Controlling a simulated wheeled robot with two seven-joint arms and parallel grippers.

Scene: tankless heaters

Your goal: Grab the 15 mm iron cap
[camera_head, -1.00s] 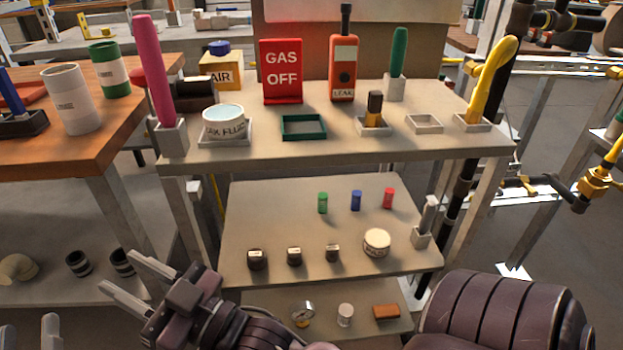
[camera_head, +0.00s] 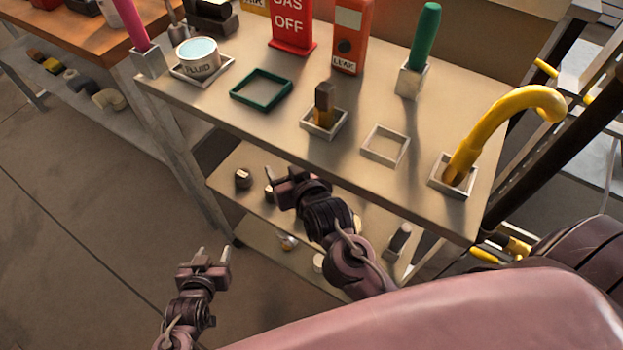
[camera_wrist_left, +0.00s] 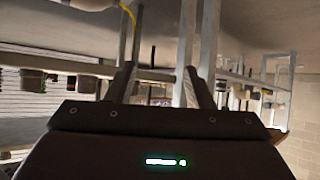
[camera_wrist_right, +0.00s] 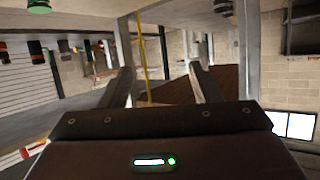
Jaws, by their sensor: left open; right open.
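Small dark caps stand on the middle shelf of the cart in the head view. One dark cap (camera_head: 243,178) is at the shelf's left side. A second dark cap (camera_head: 270,191) is beside my right gripper (camera_head: 280,173), partly covered by it. Their labels are too small to read, so I cannot tell which is the 15 mm iron one. My right gripper is open and empty, over the shelf's front area. My left gripper (camera_head: 213,250) is open and empty, left of the cart and apart from the caps. Other shelf items are hidden behind my right arm.
The cart's top (camera_head: 300,160) overhangs the shelf. It carries a green tray (camera_head: 262,101), a fluid tub (camera_head: 198,57), a yellow curved handle (camera_head: 480,135) and a green-handled tool (camera_head: 424,35). A metal leg (camera_head: 182,165) stands left of the shelf.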

